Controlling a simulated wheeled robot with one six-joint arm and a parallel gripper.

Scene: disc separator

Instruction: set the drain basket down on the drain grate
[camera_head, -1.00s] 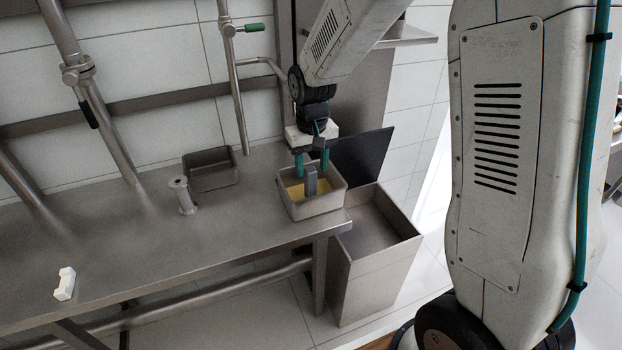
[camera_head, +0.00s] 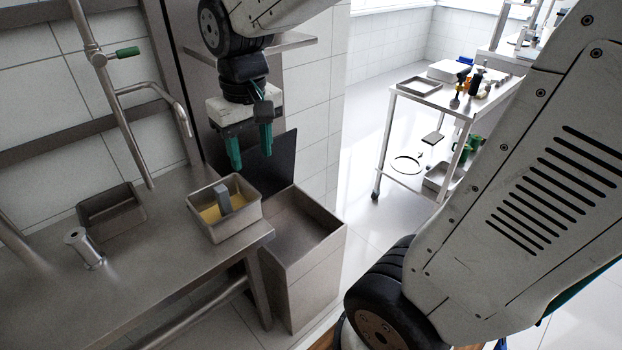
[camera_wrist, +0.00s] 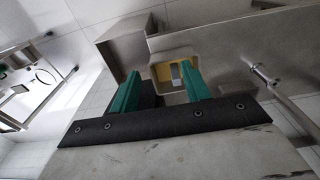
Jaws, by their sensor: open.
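A grey rectangular tub (camera_head: 243,231) stands on the right end of the steel bench. Its floor is yellow, and a grey upright block (camera_head: 223,198) stands inside. I cannot tell for sure which part is the drain basket, and no drain grate can be made out. My gripper (camera_head: 250,158) is open and empty above and behind the tub, clear of the block. In the wrist view, the tub (camera_wrist: 157,60) and block (camera_wrist: 176,73) show beyond and between the green fingers (camera_wrist: 163,72).
An empty grey tray (camera_head: 124,215) and a short metal post (camera_head: 84,250) stand left on the bench (camera_head: 165,290). A tall open bin (camera_head: 310,270) is beside the bench end, with a dark panel (camera_head: 270,165) behind. A loaded white cart (camera_head: 420,97) stands back right.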

